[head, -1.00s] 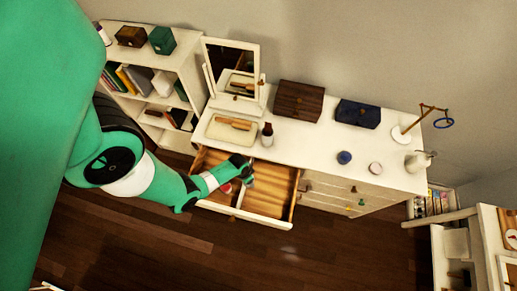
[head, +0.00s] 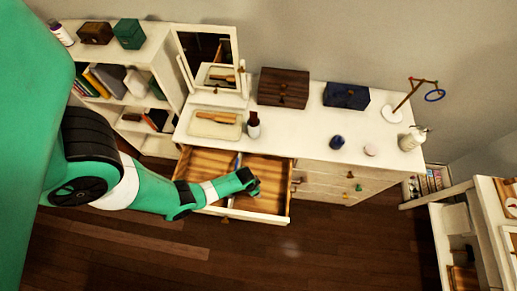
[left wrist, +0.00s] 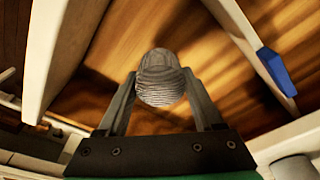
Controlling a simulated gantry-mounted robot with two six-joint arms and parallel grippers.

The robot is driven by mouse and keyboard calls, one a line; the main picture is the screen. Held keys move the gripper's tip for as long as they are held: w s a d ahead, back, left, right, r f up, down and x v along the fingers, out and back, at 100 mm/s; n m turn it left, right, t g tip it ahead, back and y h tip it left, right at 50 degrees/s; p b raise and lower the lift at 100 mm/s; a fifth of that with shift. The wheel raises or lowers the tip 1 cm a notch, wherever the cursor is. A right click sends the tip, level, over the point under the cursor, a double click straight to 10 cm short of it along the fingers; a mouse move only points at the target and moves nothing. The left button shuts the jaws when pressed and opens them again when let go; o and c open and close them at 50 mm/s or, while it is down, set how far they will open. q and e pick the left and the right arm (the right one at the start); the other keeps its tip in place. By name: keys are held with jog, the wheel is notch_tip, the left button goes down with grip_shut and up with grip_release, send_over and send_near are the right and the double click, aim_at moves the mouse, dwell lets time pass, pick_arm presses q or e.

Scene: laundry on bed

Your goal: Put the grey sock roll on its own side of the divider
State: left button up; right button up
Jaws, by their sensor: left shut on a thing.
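My left gripper (head: 252,184) reaches into the open drawer of the white dresser. In the left wrist view the left gripper (left wrist: 162,98) is shut on the grey sock roll (left wrist: 160,75), a ribbed round bundle between its fingers. The roll hangs over bare wooden floor between two white bars. The right-hand bar (left wrist: 232,28) carries a blue tab (left wrist: 277,72). In the head view a blue piece also shows on the divider (head: 238,158) in the drawer (head: 262,217). My gripper hides the roll there. My right gripper is not in view.
The dresser top (head: 300,135) above the drawer holds a tray (head: 215,125), a dark bottle (head: 253,126), a mirror (head: 208,60), a brown box (head: 283,88) and a blue box (head: 346,96). A white shelf stands at left. The drawer floor around the gripper looks clear.

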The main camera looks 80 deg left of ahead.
pick_arm(q)
jog(key=shift+w+d+f+b, duration=0.15)
jog(key=shift+w+f+b, duration=0.25)
jog(key=shift+f, duration=0.45)
jog(key=shift+w, duration=0.25)
jog(key=shift+w+f, duration=0.15)
jog(key=shift+f, duration=0.1)
jog(key=f+b, duration=0.3)
jog(key=shift+w+d+f, duration=0.1)
jog(key=shift+w, duration=0.2)
jog(key=shift+s+f+b, duration=0.1)
jog(key=shift+f+b, duration=0.15)
jog(key=shift+b, duration=0.2)
jog(key=shift+r, duration=0.25)
jog(key=shift+f, duration=0.25)
jog(key=o, duration=1.5)
jog(key=shift+r, duration=0.1)
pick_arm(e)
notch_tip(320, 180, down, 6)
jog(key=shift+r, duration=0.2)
pick_arm(q)
jog(key=shift+r, duration=0.1)
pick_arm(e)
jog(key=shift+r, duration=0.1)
